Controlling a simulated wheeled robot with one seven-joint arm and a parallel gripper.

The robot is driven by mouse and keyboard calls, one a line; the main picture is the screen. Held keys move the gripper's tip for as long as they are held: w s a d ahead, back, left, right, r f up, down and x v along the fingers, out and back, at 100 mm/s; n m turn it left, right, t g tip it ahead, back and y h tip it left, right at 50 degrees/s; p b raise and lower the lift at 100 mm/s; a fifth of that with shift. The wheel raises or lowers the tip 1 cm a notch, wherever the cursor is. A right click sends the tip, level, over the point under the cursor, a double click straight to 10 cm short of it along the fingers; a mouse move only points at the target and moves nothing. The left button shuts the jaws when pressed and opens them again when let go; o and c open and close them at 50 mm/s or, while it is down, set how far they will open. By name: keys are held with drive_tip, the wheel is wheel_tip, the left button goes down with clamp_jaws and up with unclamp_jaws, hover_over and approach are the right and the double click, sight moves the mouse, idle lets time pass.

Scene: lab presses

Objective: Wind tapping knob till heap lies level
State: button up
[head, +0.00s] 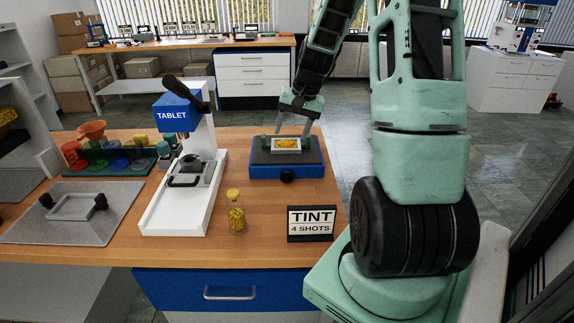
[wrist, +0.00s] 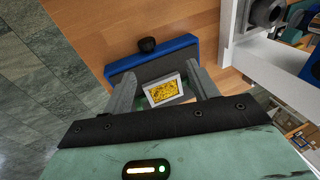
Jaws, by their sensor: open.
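A blue and dark-topped tapping unit (head: 260,171) stands on the wooden bench. Its black knob (head: 287,175) sticks out of the front face; it also shows in the wrist view (wrist: 147,45). A small white tray (head: 276,145) lies on top with a yellow heap (head: 287,143) in it. In the wrist view the yellow grains (wrist: 163,92) cover most of the tray floor; how level they are is hard to tell. My gripper (head: 294,131) is open above the unit. In the wrist view its fingers (wrist: 163,77) stand either side of the tray, with nothing visibly held.
A white tablet press (head: 181,212) with a blue head stands left of the unit. A bottle of yellow grains (head: 236,216) and a TINT 4 SHOTS sign (head: 311,223) stand in front. A grey plate (head: 40,228) and coloured cups (head: 117,158) are further left.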

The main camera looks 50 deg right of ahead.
sight(287, 172)
drive_tip(key=w+f+g+p, duration=0.1)
drive_tip(key=f+p, duration=0.1)
drive_tip(key=f, duration=0.3)
drive_tip(key=f+g+p, duration=0.1)
drive_tip(key=f+p, duration=0.2)
drive_tip(key=f, duration=0.3)
drive_tip(key=w+f+g+h+p, duration=0.1)
drive_tip(key=f+p, duration=0.1)
drive_tip(key=f, duration=0.4)
drive_tip(key=shift+w+d, duration=0.3)
drive_tip(key=shift+d, duration=0.05)
drive_tip(key=shift+r, duration=0.1)
drive_tip(key=c, duration=1)
